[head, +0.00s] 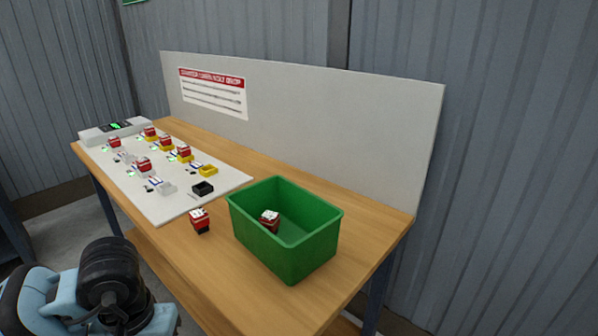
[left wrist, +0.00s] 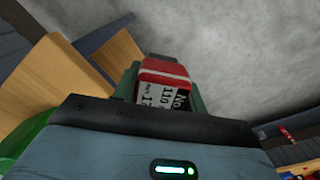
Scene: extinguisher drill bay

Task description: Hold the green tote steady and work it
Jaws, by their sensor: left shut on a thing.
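The green tote (head: 285,252) stands upright and open on the wooden table, near its right end. One red block with a white label (head: 269,221) lies inside it. Another red-and-white block (head: 200,220) stands on the table just left of the tote. In the left wrist view my left gripper (left wrist: 165,92) is shut on a red block with a printed white label (left wrist: 163,72). A green edge (left wrist: 25,140), likely the tote, shows at the left there. In the head view the left gripper's fingers are not visible. My right gripper is not in view.
A white board (head: 160,205) on the table (head: 228,285) carries several red-topped units, yellow sockets and a black socket (head: 202,188). A grey box with a green display (head: 115,128) stands at its far end. A tall grey panel (head: 330,125) closes the table's back.

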